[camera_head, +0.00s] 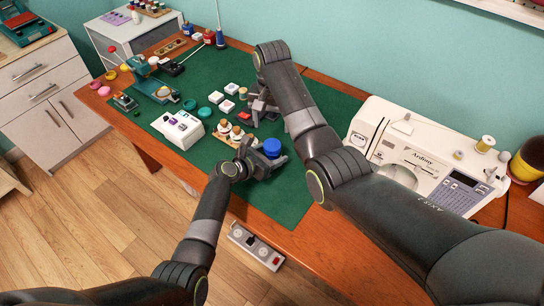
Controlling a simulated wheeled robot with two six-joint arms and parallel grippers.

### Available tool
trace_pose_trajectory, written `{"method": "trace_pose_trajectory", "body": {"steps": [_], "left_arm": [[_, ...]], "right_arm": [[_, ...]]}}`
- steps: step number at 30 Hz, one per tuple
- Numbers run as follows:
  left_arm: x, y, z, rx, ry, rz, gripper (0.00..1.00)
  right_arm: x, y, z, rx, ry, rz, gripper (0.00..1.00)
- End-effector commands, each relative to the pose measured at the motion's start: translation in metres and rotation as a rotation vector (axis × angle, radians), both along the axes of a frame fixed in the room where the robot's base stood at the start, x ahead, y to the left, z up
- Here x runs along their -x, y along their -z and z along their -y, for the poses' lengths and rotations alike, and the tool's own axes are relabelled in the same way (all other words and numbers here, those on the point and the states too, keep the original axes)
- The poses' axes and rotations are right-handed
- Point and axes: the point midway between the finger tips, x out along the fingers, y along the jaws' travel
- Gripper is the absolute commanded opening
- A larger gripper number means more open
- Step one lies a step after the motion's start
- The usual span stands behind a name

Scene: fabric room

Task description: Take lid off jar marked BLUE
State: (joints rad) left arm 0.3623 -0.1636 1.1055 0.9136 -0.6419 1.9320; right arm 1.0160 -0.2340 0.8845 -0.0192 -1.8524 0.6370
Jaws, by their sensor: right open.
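My right gripper (259,108) is open over the mat, farther back than the blue lid. A small red thing (241,116) shows beside it, partly hidden.
A wooden rack with spools (224,131) stands just left of my left gripper. White blocks (231,88), a white box (177,127) and green discs lie farther left. A sewing machine (428,155) stands at right. The mat's front right (285,195) is clear.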

Motion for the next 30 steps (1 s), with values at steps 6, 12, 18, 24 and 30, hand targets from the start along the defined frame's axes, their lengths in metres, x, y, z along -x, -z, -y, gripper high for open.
{"method": "trace_pose_trajectory", "body": {"steps": [6,12,18,24,30], "left_arm": [[0.0001,0.0001,-0.0003,0.000,0.000,0.000,0.31],[0.0001,0.0001,-0.0004,0.000,0.000,0.000,0.04],[0.0001,0.0002,-0.0004,0.000,0.000,0.000,0.00],[0.0001,0.0003,-0.0005,-0.001,0.000,-0.001,0.00],[0.0001,0.0003,-0.0005,-0.001,0.000,-0.001,0.00]], "right_arm": [[0.0000,0.0000,0.0000,0.000,0.000,0.000,0.65],[0.0000,0.0000,-0.0001,0.000,0.001,0.000,0.65],[0.0000,0.0000,0.0000,0.000,0.103,0.000,0.65],[-0.0001,0.0000,-0.0001,0.001,0.299,0.000,0.65],[0.0000,0.0052,0.0000,0.001,0.391,-0.001,0.65]]}}
